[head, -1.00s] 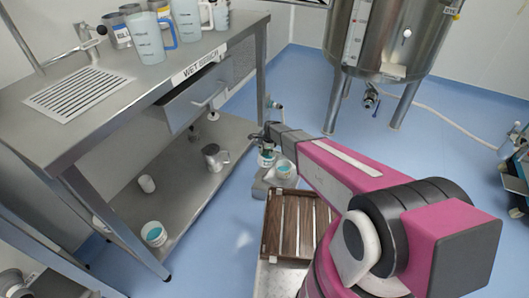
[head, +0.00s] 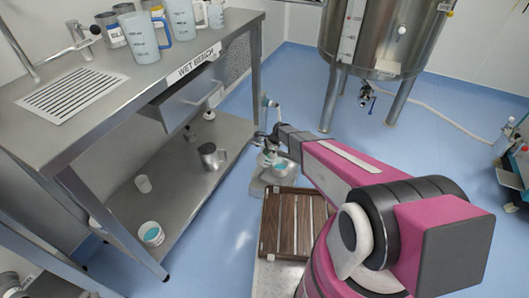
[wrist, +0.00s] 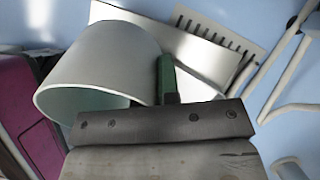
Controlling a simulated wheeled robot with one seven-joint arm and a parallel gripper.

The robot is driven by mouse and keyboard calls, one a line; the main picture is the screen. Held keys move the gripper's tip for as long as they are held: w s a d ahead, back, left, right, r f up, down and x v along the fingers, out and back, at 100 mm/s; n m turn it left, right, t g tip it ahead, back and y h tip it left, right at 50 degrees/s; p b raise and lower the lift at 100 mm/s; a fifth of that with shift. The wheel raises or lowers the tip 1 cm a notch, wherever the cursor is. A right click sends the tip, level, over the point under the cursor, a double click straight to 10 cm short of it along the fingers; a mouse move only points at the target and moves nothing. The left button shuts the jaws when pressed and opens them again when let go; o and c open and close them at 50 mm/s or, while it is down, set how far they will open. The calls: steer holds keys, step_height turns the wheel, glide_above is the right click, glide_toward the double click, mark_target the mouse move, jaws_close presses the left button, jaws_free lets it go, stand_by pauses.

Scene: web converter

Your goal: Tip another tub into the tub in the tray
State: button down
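My gripper (head: 268,141) is low beside the wet bench, at the far end of my arm. It appears shut on a pale tub (head: 265,159), which hangs tilted below it. The held tub looks large in the wrist view (wrist: 95,65), its open mouth turned down and to the left, with a greenish inside. A dark green finger pad of my gripper (wrist: 167,80) is against its side. Another tub (head: 284,170) with teal contents stands in a grey tray (head: 257,186) on the floor, just right of and below the held tub. Whether anything is flowing out is too small to tell.
A wooden slatted rack (head: 292,225) lies in front of the grey tray. The steel wet bench (head: 130,95) is on the left, its lower shelf (head: 180,190) holding a white tub with teal contents (head: 151,233) and a metal jug (head: 210,156). A steel tank (head: 385,45) stands behind.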

steer(key=shift+w+d+f+y, duration=0.1)
steer(key=shift+d+f+y, duration=0.35)
steer(key=shift+y, duration=0.35)
steer(key=y, duration=0.1)
steer(key=f+g+y, duration=0.1)
steer(key=y, duration=0.1)
steer(key=shift+w, duration=0.1)
steer(key=shift+d+r+g+y, duration=0.2)
steer(key=shift+r+y, duration=0.2)
steer(key=shift+y, duration=0.45)
steer(key=shift+d+r+g+y, duration=0.2)
steer(key=shift+r+y, duration=0.2)
steer(key=shift+y, duration=0.45)
steer(key=shift+w+d+r+y, duration=0.15)
steer(key=shift+r+y, duration=0.1)
steer(key=shift+y, duration=0.25)
steer(key=shift+s+d+r+y, duration=0.1)
steer(key=shift+d+r+y, duration=0.1)
steer(key=shift+y, duration=0.3)
steer(key=y, duration=0.1)
steer(key=d+r+g+y, duration=0.1)
steer(key=y, duration=0.1)
steer(key=d+y, duration=0.1)
steer(key=y, duration=0.1)
steer(key=shift+w+r+g, duration=0.2)
steer(key=shift+r+g, duration=0.1)
steer(key=shift+r, duration=0.05)
